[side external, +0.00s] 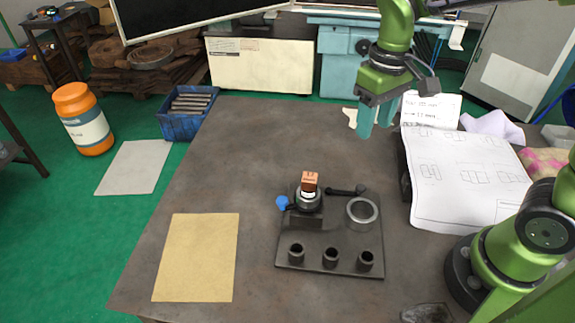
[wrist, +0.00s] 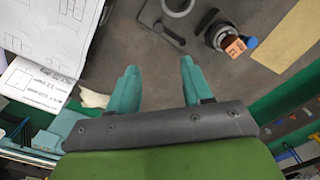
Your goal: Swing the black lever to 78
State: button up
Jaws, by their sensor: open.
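The black lever (side external: 346,191) lies low over the dark base plate (side external: 330,265), pointing right from the chuck and ending in a round knob. It also shows in the wrist view (wrist: 172,37). The chuck (side external: 308,203) stands at the plate's back left, with an orange-brown block (side external: 310,181) on top and a blue knob (side external: 282,202) at its left. My gripper (side external: 374,128) is open and empty, well above the table and behind the plate. Its teal fingertips also show in the wrist view (wrist: 158,66), apart from the lever.
A tan sheet (side external: 198,257) lies at left. Drawing sheets (side external: 465,185) cover the right side. The table behind the plate is mostly clear.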

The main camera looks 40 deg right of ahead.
aim_at(361, 187)
jog(key=f, duration=1.6)
jog(key=shift+s+d+f, duration=0.1)
jog(key=shift+s+f, duration=0.1)
jog(key=shift+f, duration=0.1)
jog(key=shift+c, duration=0.2)
grip_shut()
